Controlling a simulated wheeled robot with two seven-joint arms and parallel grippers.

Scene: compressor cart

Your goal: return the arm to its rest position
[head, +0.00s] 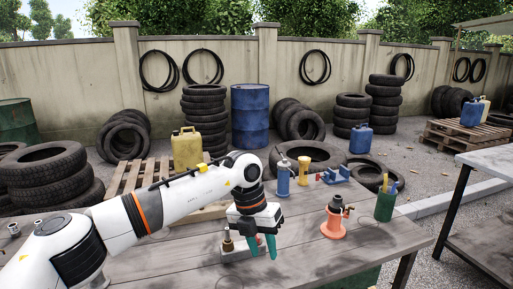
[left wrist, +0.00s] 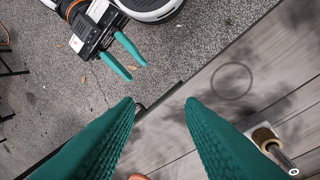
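My left arm (head: 180,200) is white with orange rings and reaches in from the left over the wooden table (head: 310,262). Its gripper (head: 262,247) points down with its teal fingers apart, low over the table. In the left wrist view the same fingers (left wrist: 162,104) are spread, with nothing between them. A pale block with a brass fitting (head: 228,241) stands just left of the gripper; the fitting also shows in the left wrist view (left wrist: 266,140). My right gripper (left wrist: 136,72) shows only in the left wrist view, over gravel beyond the table edge, its teal fingers apart and empty.
An orange-red tool (head: 334,222) and a green cup (head: 384,206) stand right of the gripper. A blue cylinder (head: 283,180), a yellow item (head: 304,170) and a blue vise (head: 336,175) are behind. A yellow jerrycan (head: 187,149) is beyond. Bare tabletop lies in front.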

